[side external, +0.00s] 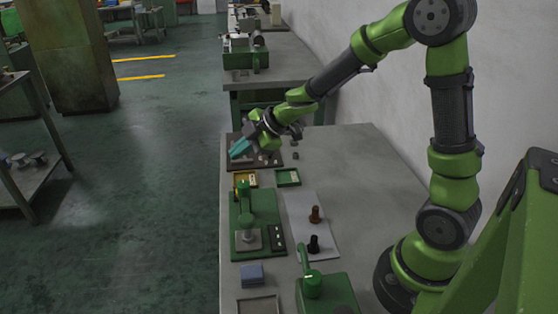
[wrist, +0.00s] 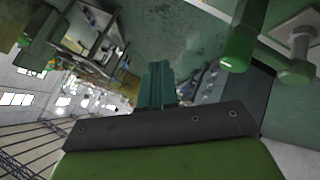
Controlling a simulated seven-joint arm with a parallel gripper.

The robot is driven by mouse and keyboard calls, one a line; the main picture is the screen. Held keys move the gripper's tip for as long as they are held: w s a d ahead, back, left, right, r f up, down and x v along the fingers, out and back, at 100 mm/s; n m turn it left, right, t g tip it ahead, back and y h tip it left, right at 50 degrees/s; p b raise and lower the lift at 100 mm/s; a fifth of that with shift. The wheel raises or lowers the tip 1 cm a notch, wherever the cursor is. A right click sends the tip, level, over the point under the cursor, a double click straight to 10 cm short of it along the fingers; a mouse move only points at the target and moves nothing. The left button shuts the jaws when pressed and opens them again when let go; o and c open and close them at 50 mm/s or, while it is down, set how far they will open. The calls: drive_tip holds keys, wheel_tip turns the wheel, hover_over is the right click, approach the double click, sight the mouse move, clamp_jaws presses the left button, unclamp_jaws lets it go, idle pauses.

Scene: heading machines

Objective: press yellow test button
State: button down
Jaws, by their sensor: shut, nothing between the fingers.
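I cannot make out a yellow test button in either view. A green machine (side external: 246,208) stands on the bench in the side view, with a small dark panel (side external: 277,238) at its right carrying pale dots too small to tell apart. My gripper (side external: 240,148) is shut and empty, its teal fingers over a dark board (side external: 262,158) at the bench's far end, beyond the machine. In the wrist view the shut fingers of my gripper (wrist: 157,84) point out into the room, and green machine parts (wrist: 240,45) show at upper right.
A yellow tray (side external: 238,181) and a green tray (side external: 288,177) lie between the board and the machine. A white sheet (side external: 302,222) holds a brown and a black piece. A blue-grey block (side external: 251,274) and another green machine (side external: 330,292) are nearer. The bench's right part is clear.

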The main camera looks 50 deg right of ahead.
drive_tip(key=shift+f, duration=4.4)
drive_tip(key=shift+f, duration=0.4)
drive_tip(key=shift+f, duration=0.55)
drive_tip(key=shift+r, duration=1)
drive_tip(key=shift+r, duration=0.1)
drive_tip(key=shift+r, duration=2.4)
